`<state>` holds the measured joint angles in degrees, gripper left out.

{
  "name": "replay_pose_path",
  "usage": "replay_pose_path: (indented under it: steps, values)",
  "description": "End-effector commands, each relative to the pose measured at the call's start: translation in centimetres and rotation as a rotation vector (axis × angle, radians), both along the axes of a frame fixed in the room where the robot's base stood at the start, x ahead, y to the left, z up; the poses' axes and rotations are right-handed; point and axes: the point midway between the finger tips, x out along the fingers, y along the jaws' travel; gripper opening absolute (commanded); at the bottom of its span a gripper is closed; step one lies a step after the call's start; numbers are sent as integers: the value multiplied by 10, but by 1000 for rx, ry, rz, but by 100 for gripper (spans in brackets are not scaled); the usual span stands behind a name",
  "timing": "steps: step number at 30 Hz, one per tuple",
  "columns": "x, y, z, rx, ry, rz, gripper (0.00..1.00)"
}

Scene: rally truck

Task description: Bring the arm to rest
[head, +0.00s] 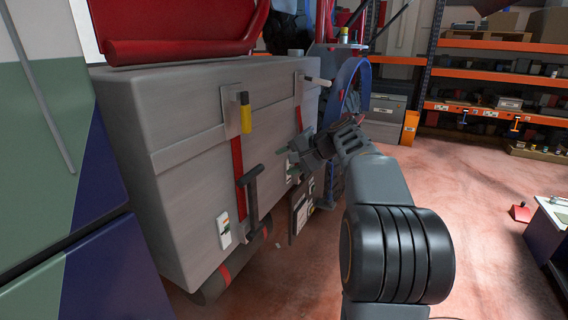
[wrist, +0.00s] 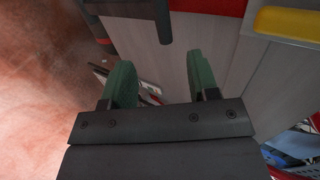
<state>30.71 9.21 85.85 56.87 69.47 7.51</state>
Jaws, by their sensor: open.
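My gripper (head: 286,160) is at the end of my dark grey arm (head: 380,190), which reaches forward from the lower right in the head view. In the wrist view its two green fingers (wrist: 160,84) stand apart with nothing between them. The gripper is close to the front of a large grey box (head: 180,130) on the truck. I cannot tell whether it touches the box.
The box carries a black handle (head: 252,195), a yellow-and-black item (head: 245,112) and a small white card (head: 224,229). Orange-beamed shelving (head: 490,110) stands behind on the right. A red dustpan-like object (head: 520,212) lies on the floor. Open red floor (head: 470,220) lies right of my arm.

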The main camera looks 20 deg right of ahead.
Motion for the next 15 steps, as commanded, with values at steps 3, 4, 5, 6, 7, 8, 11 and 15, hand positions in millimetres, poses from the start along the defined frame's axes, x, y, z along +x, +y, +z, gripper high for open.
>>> replay_pose_path:
  steps: [3, 4, 5, 6, 7, 8, 11, 15]
  values:
    - [0, 0, 0, 0, 0, 0, 55]
    - [0, 0, 0, 0, 0, 0, 55]
    - [0, 0, 0, -1, -1, 1, 55]
    - [0, 0, 0, -1, -1, 1, 55]
    - [0, 0, 0, -1, -1, 1, 55]
    - [0, 0, 0, -1, -1, 1, 55]
    - [0, 0, 0, -1, -1, 1, 55]
    - [0, -5, -6, -41, 2, -6, 55]
